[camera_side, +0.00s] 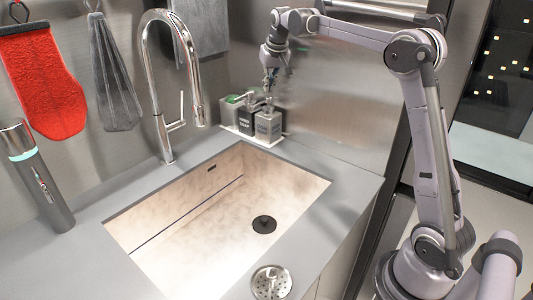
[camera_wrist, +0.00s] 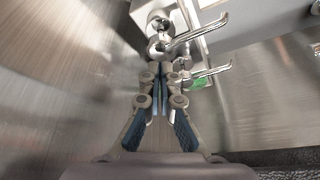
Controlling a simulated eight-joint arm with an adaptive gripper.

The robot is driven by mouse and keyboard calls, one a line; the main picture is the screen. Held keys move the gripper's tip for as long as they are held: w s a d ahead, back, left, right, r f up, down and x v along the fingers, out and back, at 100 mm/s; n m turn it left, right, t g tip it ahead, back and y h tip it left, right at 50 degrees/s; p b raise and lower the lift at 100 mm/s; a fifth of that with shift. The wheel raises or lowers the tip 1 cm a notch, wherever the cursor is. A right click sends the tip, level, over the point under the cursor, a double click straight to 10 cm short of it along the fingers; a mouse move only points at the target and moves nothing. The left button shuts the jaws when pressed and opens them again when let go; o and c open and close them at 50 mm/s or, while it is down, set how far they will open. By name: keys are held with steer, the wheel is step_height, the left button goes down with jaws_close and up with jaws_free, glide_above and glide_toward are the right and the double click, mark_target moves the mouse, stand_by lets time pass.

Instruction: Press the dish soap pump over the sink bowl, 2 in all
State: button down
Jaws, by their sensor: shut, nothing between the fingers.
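In the side view two pump bottles stand close together at the sink's back corner: a grey one (camera_side: 268,126) and a darker one (camera_side: 246,121). Their labels are too small to read, so I cannot tell which holds dish soap. My gripper (camera_side: 269,86) points down just above the pump tops, fingers together and empty; I cannot tell whether it touches a pump. In the wrist view my gripper (camera_wrist: 166,72) is shut, with metal pump spouts (camera_wrist: 195,36) beyond its tips, pointing right. The pale sink bowl (camera_side: 190,222) lies in front of the bottles.
The bottles share a white tray (camera_side: 275,141) with a green-topped item (camera_side: 231,100). A tall chrome faucet (camera_side: 161,130) stands to their left. A dark bottle (camera_side: 38,180), a red mitt (camera_side: 41,80) and a grey cloth (camera_side: 113,75) are further left. A strainer (camera_side: 271,282) sits at the front edge.

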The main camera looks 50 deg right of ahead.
steer(key=shift+f, duration=0.2)
steer(key=shift+f, duration=1.25)
steer(key=shift+r, duration=1.45)
steer(key=shift+f, duration=0.2)
steer(key=shift+f, duration=1.15)
steer(key=shift+r, duration=1.35)
